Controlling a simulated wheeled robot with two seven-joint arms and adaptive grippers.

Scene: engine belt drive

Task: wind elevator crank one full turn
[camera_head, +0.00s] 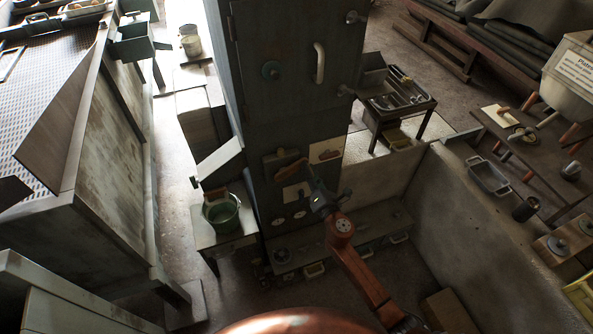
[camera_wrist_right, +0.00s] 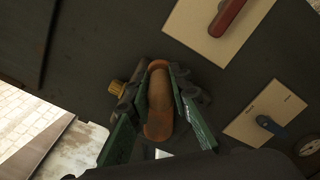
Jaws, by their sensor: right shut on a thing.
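The tall dark elevator cabinet (camera_head: 287,100) stands in the middle of the head view. The brown crank handle (camera_head: 290,171) is low on its front. My right gripper (camera_head: 311,178) reaches up to it from below right. In the right wrist view the brown handle (camera_wrist_right: 160,100) lies lengthwise between the two green fingers (camera_wrist_right: 160,112), which are shut on it from both sides. The crank's arm and pivot are mostly hidden, so I cannot tell its angle. My left gripper is not in view.
A pale plate with a red lever (camera_wrist_right: 228,16) and another with a blue lever (camera_wrist_right: 268,123) are close beside the gripper. Round gauges (camera_head: 290,217) sit below. A low wall (camera_head: 470,225) bounds the right side.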

